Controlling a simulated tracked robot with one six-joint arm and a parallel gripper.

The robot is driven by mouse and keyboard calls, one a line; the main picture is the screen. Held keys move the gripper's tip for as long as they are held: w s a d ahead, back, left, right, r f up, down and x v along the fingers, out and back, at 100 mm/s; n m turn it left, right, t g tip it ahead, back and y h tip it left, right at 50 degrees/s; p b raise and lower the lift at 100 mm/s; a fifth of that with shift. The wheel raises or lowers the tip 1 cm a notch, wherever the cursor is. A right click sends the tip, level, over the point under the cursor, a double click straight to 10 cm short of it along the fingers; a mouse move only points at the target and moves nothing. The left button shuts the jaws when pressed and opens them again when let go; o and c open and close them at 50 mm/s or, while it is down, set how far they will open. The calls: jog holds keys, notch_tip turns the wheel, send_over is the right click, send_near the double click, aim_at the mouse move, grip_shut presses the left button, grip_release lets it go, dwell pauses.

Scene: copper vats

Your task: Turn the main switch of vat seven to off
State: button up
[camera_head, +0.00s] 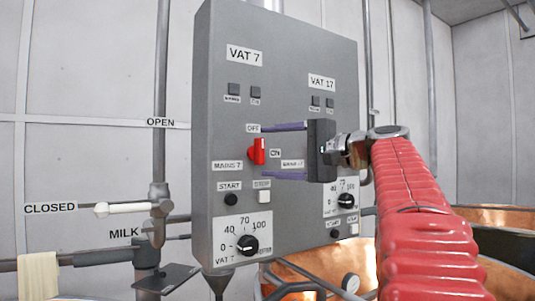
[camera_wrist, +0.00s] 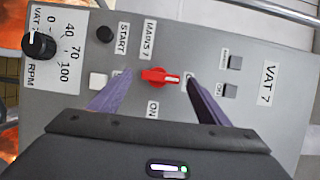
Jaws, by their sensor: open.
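My gripper (camera_head: 262,151) is open, one purple finger above the handle and one below. In the wrist view the handle lies between the fingertips, with small gaps visible. The other main switch is hidden behind my gripper.
The control panel (camera_head: 230,95) also carries a START button (camera_head: 231,200) and a speed knob (camera_head: 247,245) below the switch, and vat 17 controls at right. A white-handled valve lever (camera_head: 120,208) points to CLOSED at left. Copper vats (camera_head: 510,218) stand behind and below.

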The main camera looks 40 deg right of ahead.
jog(key=v, duration=1.1)
jog(key=shift+s, duration=0.25)
jog(key=shift+f, duration=0.1)
jog(key=w+a+f+g+h, duration=0.1)
jog(key=w+a+f+g, duration=0.15)
jog(key=f, duration=0.45)
jog(key=w+a+f+g, duration=0.1)
jog(key=w+a+f, duration=0.25)
jog(key=f, duration=0.25)
jog(key=s+a+f+n+g+h, duration=0.1)
jog(key=a+f+n+g+h, duration=0.15)
jog(key=a+f, duration=0.45)
jog(key=s+a+f+n+g+h, duration=0.1)
jog(key=a+f+n+g, duration=0.15)
jog(key=f, duration=0.85)
jog(key=s+a+f+n+g, duration=0.1)
jog(key=s+a+f+n, duration=0.3)
jog(key=f, duration=0.5)
jog(key=s+a+f+n+g+h, duration=0.1)
jog(key=s+a+f+n+g, duration=0.1)
jog(key=s+a+f+n, duration=0.3)
jog(key=s+a+f, duration=0.4)
jog(key=a+f, duration=0.1)
jog(key=shift+a, duration=0.2)
jog(key=shift+s+f, duration=0.1)
